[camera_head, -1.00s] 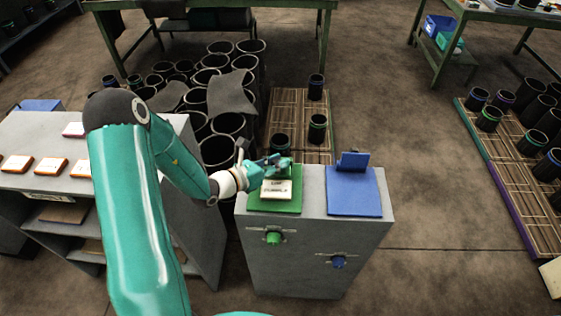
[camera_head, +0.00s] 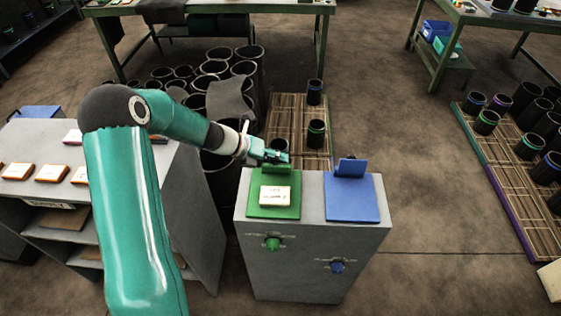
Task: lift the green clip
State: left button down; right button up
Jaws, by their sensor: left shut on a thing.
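My left gripper (camera_head: 278,156) is shut on the green clip (camera_head: 282,168) at the back edge of the green board (camera_head: 264,211). The gripper covers part of the clip. The green board lies on top of the grey stand. A white card (camera_head: 275,196) with dark print lies on the board, in front of the clip and clear of my gripper. My right gripper is not in view.
A blue board (camera_head: 349,209) with an upright blue clip (camera_head: 351,167) lies at the right on the same grey stand (camera_head: 310,265). Black sleeves stand on a wooden pallet (camera_head: 289,110) behind. A grey shelf with several cards stands at the left.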

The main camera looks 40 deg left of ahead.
pick_arm(q)
jog(key=shift+w+a+n+g+h, duration=0.4)
jog(key=shift+w+n+g+h, duration=0.25)
jog(key=shift+g, duration=0.35)
jog(key=shift+w+a+f+n+g+h, duration=0.15)
jog(key=shift+w+f+n+g+h, duration=0.1)
jog(key=shift+n+g+h, duration=0.25)
jog(key=shift+w+a+f+n+g+h, duration=0.2)
jog(key=shift+n+g, duration=0.15)
jog(key=shift+g, duration=0.35)
jog(key=c, duration=1.2)
grip_release()
jog(key=shift+w, duration=0.1)
jog(key=o, duration=0.3)
jog(key=shift+f, duration=0.1)
jog(key=v, duration=1.2)
